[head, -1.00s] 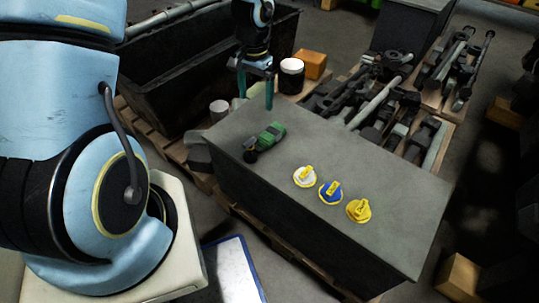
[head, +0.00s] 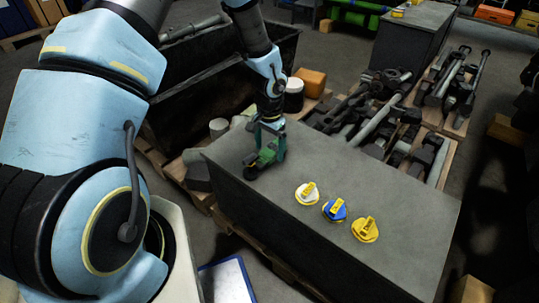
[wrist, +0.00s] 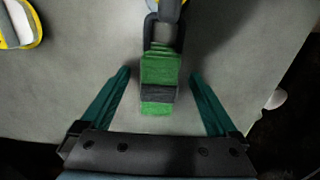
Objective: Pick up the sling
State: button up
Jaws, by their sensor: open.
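The sling (head: 265,160) is a small green bundle with a dark band and lies on top of the grey block (head: 400,215). In the wrist view the sling (wrist: 160,70) sits between the two green fingers of my gripper (wrist: 161,75), with a visible gap on each side. A dark metal link shows at the sling's far end. My gripper also shows in the head view (head: 267,148), pointing down over the sling and partly hiding it. It is open and holds nothing.
A white-topped black can (head: 293,95) and an orange box (head: 311,80) stand behind. Dark metal parts lie on pallets at the right.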

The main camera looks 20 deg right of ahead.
jog(key=shift+f, duration=0.65)
grip_shut()
dwell(0.4)
